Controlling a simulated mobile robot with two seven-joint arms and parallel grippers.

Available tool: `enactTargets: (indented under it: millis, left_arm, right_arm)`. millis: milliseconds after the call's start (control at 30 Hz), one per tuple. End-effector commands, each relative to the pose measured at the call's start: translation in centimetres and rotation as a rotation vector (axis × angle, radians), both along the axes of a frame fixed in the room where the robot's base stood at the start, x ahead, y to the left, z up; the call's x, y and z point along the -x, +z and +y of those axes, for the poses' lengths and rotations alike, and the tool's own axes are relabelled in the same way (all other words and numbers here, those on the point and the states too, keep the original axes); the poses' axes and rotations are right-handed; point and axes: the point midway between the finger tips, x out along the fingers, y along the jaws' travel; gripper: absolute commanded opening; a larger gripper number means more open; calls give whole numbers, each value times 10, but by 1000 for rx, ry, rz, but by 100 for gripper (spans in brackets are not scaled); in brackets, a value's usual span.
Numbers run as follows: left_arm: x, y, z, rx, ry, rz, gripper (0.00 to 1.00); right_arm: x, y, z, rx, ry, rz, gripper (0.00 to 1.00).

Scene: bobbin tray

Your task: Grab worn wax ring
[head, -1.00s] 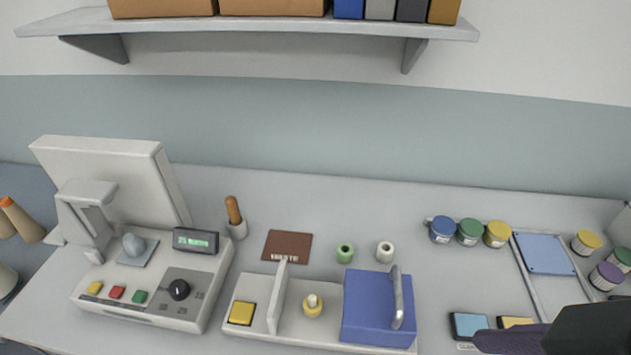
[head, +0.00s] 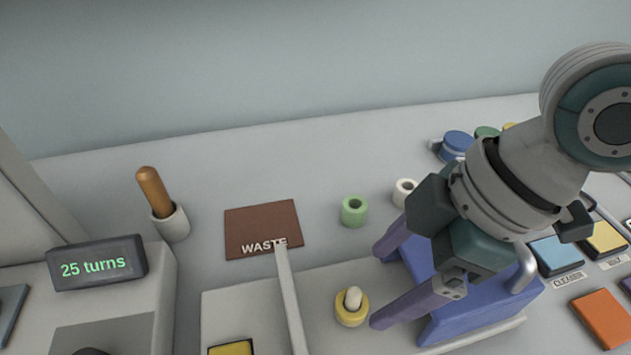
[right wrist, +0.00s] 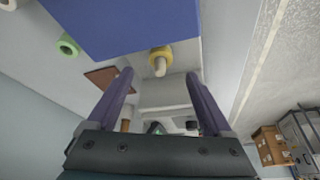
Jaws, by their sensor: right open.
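A yellow ring (head: 344,317) sits around a pale peg (head: 353,297) on the light grey fixture. It is likely the wax ring, but I cannot see wear on it. My right gripper (head: 377,286) is open and empty, its purple fingers pointing left toward the ring. The near fingertip shows just right of the ring. In the right wrist view, the ring (right wrist: 160,51) and its peg lie beyond and between the open fingertips (right wrist: 160,73), apart from both. My left gripper is not in view.
A blue block (head: 455,318) with a grey handle stands under my right gripper. An upright grey plate (head: 290,305) stands left of the ring. Behind are a green ring (head: 354,212), a white ring (head: 404,192) and a brown WASTE mat (head: 262,228). A display (head: 97,262) reads 25 turns.

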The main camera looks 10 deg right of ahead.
Motion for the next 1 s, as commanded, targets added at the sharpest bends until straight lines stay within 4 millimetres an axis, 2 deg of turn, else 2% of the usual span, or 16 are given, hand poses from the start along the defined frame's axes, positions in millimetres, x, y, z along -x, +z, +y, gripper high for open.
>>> enactTargets:
  millis: [167,400,700,767,1000]
  left_arm:
    - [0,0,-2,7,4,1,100]
    - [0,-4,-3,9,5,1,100]
    - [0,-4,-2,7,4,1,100]
    - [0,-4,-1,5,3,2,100]
    - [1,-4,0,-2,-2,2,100]
  right_arm:
    - [-1,-15,6,-1,-1,2,84]
    - [-5,-50,19,0,0,2,84]
    - [-6,-56,22,0,1,0,84]
    - [-6,-55,22,0,1,0,80]
    - [-6,-55,22,0,0,0,53]
